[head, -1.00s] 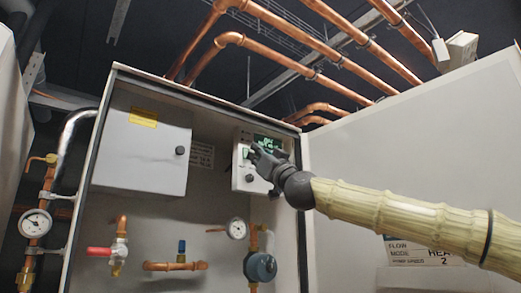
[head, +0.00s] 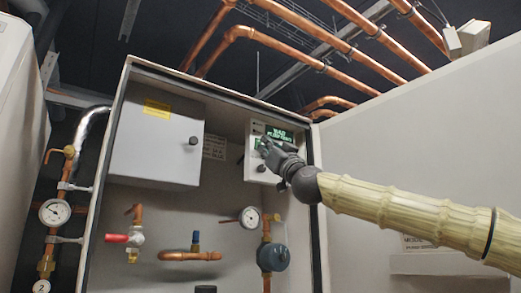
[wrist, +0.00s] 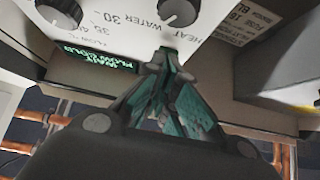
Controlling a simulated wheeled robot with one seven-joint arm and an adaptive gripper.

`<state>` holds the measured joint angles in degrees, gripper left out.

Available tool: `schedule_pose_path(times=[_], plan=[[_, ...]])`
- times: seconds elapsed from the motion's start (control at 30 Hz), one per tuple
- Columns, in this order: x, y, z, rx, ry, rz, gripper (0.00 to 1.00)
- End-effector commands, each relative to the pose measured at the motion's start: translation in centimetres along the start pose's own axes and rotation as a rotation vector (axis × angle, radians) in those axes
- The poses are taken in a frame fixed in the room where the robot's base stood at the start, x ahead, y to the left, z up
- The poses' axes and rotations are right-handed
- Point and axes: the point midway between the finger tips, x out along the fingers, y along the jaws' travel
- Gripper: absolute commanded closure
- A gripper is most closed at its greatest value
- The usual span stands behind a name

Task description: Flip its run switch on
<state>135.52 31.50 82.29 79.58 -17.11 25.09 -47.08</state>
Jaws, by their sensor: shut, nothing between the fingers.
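The control panel (head: 257,172) is a pale box at the upper right inside the open cabinet, with a green-lit display (head: 280,134). The wrist view shows its face (wrist: 120,40) upside down, with two dark knobs, one (wrist: 178,12) near the fingers and another (wrist: 60,12) at the left, and the display (wrist: 95,62) below them. My gripper (head: 266,147) is at the panel's front. In the wrist view my gripper (wrist: 165,58) is shut and empty, its tips close to the face beside the "HEAT WATER" lettering. I cannot tell whether they touch. The run switch cannot be made out.
A grey box (head: 157,140) with a round knob is left of the panel. A gauge (head: 249,217), a red-handled valve (head: 122,238) and a blue-grey pump (head: 272,257) are below. The open cabinet door (head: 420,140) fills the right side. Copper pipes (head: 300,66) run overhead.

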Motion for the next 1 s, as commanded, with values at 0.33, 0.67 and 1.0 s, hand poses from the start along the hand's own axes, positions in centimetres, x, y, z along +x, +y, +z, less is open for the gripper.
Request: schedule_pose_path(times=[0.33,0.67,1.0], plan=[[-1.8,0.1,-0.6,0.002,0.0,-0.004,1.0],[-7.2,0.1,0.1,0.007,-0.003,-0.008,1.0],[-11.5,0.0,0.7,0.007,-0.002,-0.008,1.0]])
